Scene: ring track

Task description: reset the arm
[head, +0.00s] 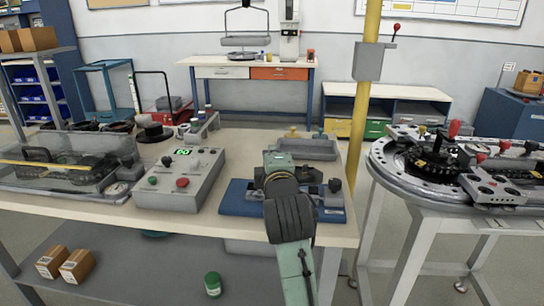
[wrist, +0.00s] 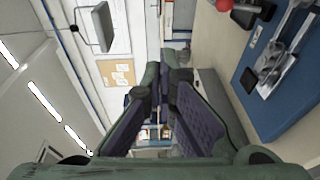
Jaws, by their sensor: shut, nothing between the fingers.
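My gripper (wrist: 163,78) shows in the wrist view with its two green fingers and dark purple pads drawn together at the tips. Nothing is between them. The wrist view is rolled sideways, with the workbench on its right side and the room beyond the fingers. In the head view my green and black arm (head: 291,216) rises from the bottom edge over the front of the workbench (head: 232,141). The fingers are hidden behind the arm there.
A grey control box (head: 180,182) with a red button stands left of my arm. A clear-walled case (head: 60,178) is at the far left. A grey tray (head: 305,149) lies behind the arm. A yellow post (head: 364,90) and round ring track (head: 385,178) are to the right.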

